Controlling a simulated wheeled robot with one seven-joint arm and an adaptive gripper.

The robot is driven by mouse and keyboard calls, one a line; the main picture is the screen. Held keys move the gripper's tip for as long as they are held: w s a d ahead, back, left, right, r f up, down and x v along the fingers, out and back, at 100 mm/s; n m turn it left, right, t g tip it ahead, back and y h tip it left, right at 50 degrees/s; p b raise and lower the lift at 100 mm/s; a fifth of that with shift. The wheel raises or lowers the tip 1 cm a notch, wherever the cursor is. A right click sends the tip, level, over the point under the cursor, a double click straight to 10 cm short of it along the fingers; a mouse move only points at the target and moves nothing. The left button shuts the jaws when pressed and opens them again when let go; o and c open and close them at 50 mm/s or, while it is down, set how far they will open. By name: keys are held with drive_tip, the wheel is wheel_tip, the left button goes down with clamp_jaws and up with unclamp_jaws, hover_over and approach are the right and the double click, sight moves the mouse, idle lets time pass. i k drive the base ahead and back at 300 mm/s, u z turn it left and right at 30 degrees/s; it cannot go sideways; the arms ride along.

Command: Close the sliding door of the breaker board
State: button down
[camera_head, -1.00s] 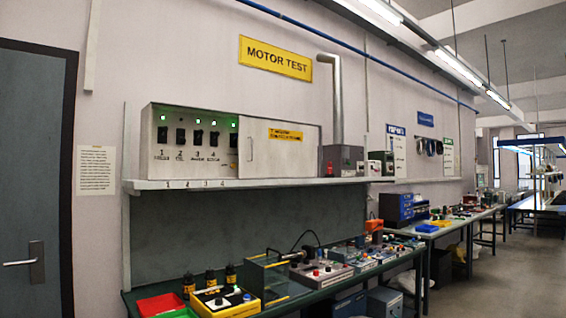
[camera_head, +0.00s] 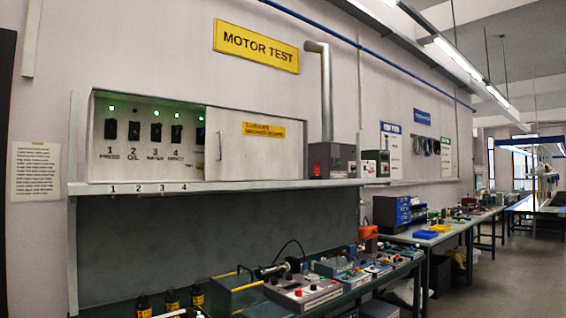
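The breaker board (camera_head: 98,165) is a pale cabinet on the wall above a shelf. Its left part is uncovered and shows several black switches (camera_head: 134,131) with lit green lamps above them. Numbers and labels stand below the switches. The sliding door (camera_head: 258,160) is a pale panel with a yellow label and a thin dark handle (camera_head: 220,146) near its left edge. It covers the right part of the board and partly cuts across the rightmost switch. My gripper is not in view.
A shelf (camera_head: 230,186) runs under the board. A grey box (camera_head: 331,160) with a metal pipe stands right of the board. Open floor shows at the right.

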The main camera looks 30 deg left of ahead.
sight(239, 145)
drive_tip(key=u, duration=0.05)
drive_tip(key=i, duration=1.05)
drive_tip(key=u, duration=0.45)
